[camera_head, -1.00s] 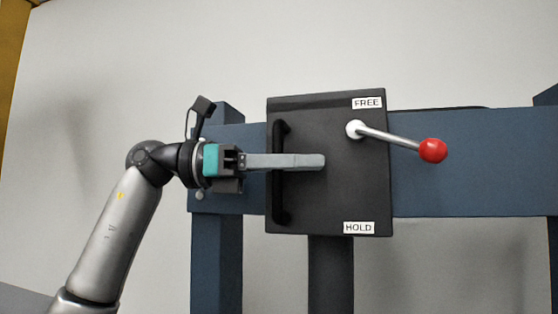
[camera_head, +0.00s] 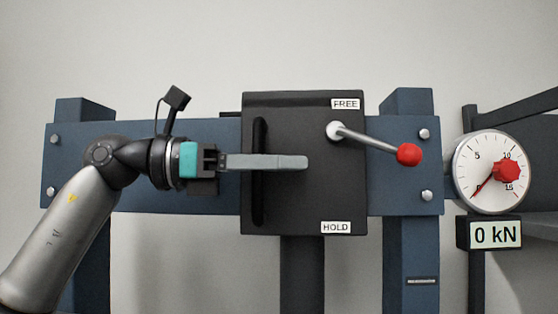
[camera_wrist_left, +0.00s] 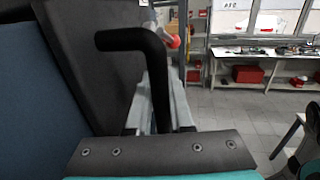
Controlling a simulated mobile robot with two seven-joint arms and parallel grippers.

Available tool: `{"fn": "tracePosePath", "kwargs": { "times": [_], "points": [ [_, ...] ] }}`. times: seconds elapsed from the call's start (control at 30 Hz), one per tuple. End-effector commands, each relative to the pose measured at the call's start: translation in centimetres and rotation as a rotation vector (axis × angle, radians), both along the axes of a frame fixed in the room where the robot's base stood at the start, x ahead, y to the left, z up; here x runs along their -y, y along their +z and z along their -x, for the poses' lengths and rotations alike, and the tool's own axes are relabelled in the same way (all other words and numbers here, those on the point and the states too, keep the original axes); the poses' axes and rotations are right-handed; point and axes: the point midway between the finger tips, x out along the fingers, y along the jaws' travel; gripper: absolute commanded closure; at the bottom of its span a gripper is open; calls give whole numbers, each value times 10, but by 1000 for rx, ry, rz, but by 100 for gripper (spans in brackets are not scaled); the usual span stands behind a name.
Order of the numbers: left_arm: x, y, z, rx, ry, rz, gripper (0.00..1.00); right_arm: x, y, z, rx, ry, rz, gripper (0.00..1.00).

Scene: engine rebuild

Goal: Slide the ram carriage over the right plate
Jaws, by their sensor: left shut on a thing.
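The ram carriage (camera_head: 290,205) is a dark block on the blue crossbeam (camera_head: 215,135), right of the beam's middle. Its black upright bar handle (camera_head: 260,215) is on its left side. My left gripper (camera_head: 299,162) reaches across from the left and is shut on this handle. The left wrist view also shows the handle (camera_wrist_left: 155,75) between the grey fingers. A lever with a red knob (camera_head: 408,154) sticks out to the right from the carriage, near the FREE label (camera_head: 345,104). The HOLD label (camera_head: 336,227) is below. No plate shows, and my right gripper is out of view.
A blue post (camera_head: 410,262) with a bolted beam end stands right of the carriage. Beyond it are a round dial gauge (camera_head: 478,158) and a display reading 0 kN (camera_head: 494,235). The wrist view shows open floor and a distant workbench (camera_wrist_left: 265,55).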

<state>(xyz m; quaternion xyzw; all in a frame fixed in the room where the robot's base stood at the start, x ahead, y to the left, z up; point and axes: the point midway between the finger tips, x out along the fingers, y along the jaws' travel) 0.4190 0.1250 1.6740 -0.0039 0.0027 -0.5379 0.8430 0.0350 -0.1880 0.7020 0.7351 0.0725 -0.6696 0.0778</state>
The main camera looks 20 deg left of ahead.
Motion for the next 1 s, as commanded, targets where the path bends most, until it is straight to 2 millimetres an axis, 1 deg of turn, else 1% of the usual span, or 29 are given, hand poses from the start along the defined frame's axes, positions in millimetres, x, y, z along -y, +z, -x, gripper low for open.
{"fn": "tracePosePath", "kwargs": {
  "times": [0.1, 0.33, 0.37, 0.43, 0.47, 0.77, 0.87, 0.97, 1.0],
  "points": [
    [2, 1, 0, 2, -3, 4, 100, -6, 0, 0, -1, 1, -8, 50],
    [2, 1, 1, 2, -5, 5, 100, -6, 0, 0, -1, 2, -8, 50],
    [2, 1, 0, 2, -5, 5, 77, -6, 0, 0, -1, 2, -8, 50],
    [2, 1, 1, 2, -5, 4, 69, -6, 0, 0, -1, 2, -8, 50],
    [2, 1, 0, 2, -4, 4, 68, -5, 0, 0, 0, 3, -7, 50],
    [-2, 0, 2, 0, -2, 3, 68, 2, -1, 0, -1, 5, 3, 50],
    [-11, -1, 5, 0, 0, 3, 68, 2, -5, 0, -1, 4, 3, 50],
    [-28, -2, 13, 1, 2, 4, 68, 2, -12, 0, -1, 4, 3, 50],
    [-37, -2, 16, 0, 3, 3, 68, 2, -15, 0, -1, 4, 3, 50]
  ]
}}
